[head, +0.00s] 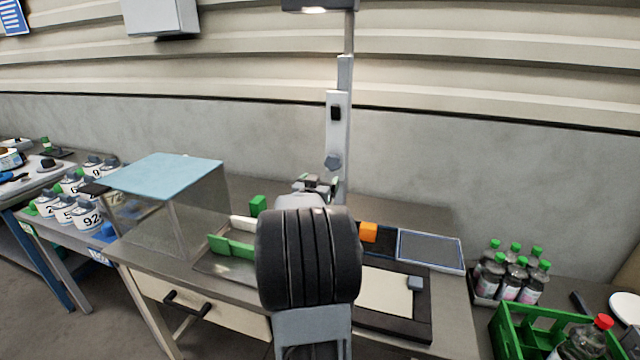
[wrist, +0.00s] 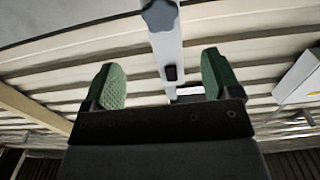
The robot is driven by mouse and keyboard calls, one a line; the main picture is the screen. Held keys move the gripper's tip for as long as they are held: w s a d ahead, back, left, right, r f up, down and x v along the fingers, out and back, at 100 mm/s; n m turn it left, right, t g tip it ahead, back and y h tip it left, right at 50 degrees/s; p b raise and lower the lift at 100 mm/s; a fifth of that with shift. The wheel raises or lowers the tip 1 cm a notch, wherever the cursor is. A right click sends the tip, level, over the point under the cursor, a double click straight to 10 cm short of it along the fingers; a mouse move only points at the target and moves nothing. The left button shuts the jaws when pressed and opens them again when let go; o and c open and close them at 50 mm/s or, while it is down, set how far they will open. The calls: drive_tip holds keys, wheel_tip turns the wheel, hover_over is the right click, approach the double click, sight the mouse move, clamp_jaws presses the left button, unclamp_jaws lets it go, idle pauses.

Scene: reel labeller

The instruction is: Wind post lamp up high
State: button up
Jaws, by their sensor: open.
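The post lamp stands behind the bench, with a grey post (head: 349,70) and a lit lamp head (head: 318,7) at the top edge of the head view. A pale plate on the post carries a black switch (head: 336,112) and, lower down, a blue-grey knob (head: 333,162). My gripper (head: 320,182) is just below the knob in the head view, partly hidden by my arm. In the wrist view my gripper (wrist: 160,65) is open and empty, with green pads apart. The knob (wrist: 160,14) is at the top edge there, and the switch (wrist: 171,73) shows between the fingers.
A clear box with a blue lid (head: 165,172) stands left on the bench. An orange block (head: 368,232), a grey tray (head: 430,250) and green guides (head: 232,246) lie around my arm. Bottles (head: 510,275) and a green crate (head: 515,335) are at right.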

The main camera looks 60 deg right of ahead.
sight(332, 163)
drive_tip(key=p+x, duration=0.2)
drive_tip(key=x, duration=0.2)
drive_tip(key=p+x, duration=0.2)
drive_tip(key=x, duration=0.2)
drive_tip(key=p+x, duration=0.2)
drive_tip(key=x, duration=0.2)
drive_tip(key=shift+d+r, duration=0.1)
drive_tip(key=shift+r, duration=0.3)
drive_tip(key=c, duration=0.9)
drive_tip(key=shift+f+b, duration=0.15)
drive_tip(key=shift+b, duration=0.3)
